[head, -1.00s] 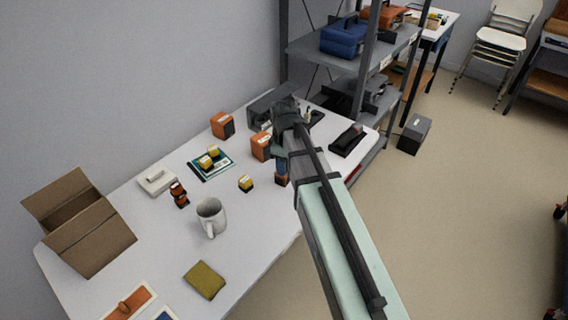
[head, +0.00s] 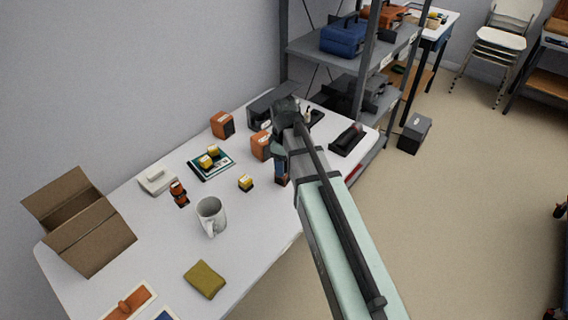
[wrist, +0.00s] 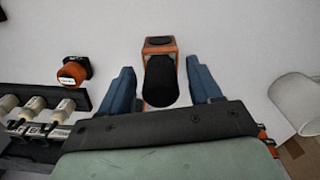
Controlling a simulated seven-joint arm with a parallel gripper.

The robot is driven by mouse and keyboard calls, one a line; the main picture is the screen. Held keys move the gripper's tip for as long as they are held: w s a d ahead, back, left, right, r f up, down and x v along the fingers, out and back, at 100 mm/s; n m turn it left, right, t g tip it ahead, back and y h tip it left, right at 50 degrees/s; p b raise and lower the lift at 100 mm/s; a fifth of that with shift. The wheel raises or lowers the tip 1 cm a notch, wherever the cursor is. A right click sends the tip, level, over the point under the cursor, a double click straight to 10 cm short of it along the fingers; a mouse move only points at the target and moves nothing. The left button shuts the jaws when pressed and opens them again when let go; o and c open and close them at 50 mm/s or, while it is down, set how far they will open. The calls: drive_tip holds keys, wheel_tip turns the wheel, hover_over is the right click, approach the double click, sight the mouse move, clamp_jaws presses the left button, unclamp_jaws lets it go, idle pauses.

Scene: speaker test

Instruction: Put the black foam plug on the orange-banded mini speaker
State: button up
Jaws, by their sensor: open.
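My gripper (wrist: 160,92) is open in the wrist view, its two blue fingers standing apart on either side of the black foam plug (wrist: 161,82). The plug is upright and seen from above. Orange parts of a block (wrist: 158,49) with a dark round patch show around it; I cannot tell exactly how they meet. In the head view my gripper (head: 280,165) is low over the table, largely behind my arm; the plug is hidden there.
A rack with white cylinders (wrist: 38,112) lies left of my gripper. A cardboard box (head: 101,246) is at the left.

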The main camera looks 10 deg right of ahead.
wheel_tip(320, 180, up, 12)
drive_tip(key=shift+f, duration=0.15)
idle(0.5)
idle(0.3)
